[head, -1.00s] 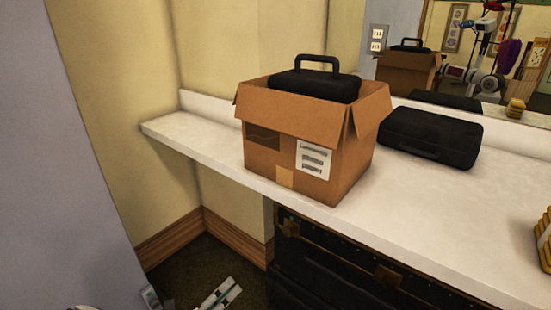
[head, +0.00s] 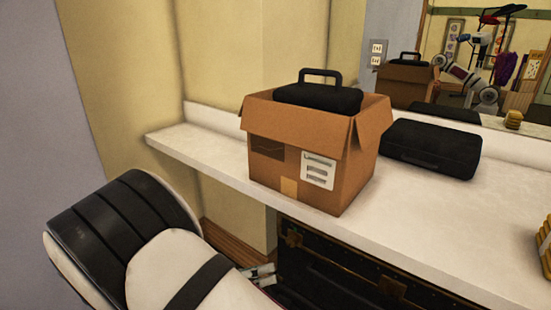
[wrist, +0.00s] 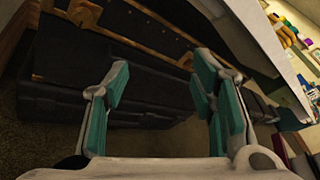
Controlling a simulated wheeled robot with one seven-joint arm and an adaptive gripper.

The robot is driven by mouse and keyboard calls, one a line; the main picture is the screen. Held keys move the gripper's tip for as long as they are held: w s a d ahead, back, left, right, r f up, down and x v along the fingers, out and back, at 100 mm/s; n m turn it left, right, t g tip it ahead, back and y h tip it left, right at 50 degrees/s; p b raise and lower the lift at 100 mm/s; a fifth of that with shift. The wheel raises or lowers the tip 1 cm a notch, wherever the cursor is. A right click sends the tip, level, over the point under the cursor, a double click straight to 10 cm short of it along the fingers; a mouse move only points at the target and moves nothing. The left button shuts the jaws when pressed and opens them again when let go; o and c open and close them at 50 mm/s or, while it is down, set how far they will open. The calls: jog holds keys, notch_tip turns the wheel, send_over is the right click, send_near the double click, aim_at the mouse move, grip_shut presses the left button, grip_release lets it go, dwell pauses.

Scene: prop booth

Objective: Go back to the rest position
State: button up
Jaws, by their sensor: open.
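My gripper (wrist: 161,75) is open and empty in the wrist view, its teal-padded fingers apart with nothing between them. It is low, in front of the dark trunk (wrist: 75,75) below the counter. In the head view only a small part of my gripper (head: 262,273) shows, below the counter's front edge. My white and black arm covers the lower left there and hides the rest of it.
A cardboard box (head: 275,173) with a black case (head: 318,98) in it stands on the white counter (head: 440,225). Another black case (head: 432,150) lies to its right. Yellow stacked things (head: 544,240) sit at the right edge. A mirror is behind.

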jog(key=s+d+r+m+g+y, duration=0.3)
jog(key=s+d+r+m+g, duration=0.2)
jog(key=d+r+m, duration=0.4)
jog(key=s+d+r+m+g+y, duration=0.3)
jog(key=s+d+r+m+g, duration=0.15)
jog(key=d+r+m, duration=0.5)
jog(key=s+d+r+m+t+y, duration=0.15)
jog(key=s+m+y, duration=0.25)
jog(key=s+m, duration=0.5)
jog(key=s+d+r+m+t+y, duration=0.1)
jog(key=s+d+r+m+y, duration=0.2)
jog(key=s, duration=1)
notch_tip(320, 180, up, 26)
jog(key=t+y+p, duration=0.1)
jog(key=t+p, duration=0.2)
jog(key=p, duration=2.2)
jog(key=shift+w+d+m+t+p, duration=0.3)
jog(key=shift+m+t, duration=0.1)
jog(key=shift+m, duration=0.05)
jog(key=shift+f, duration=0.1)
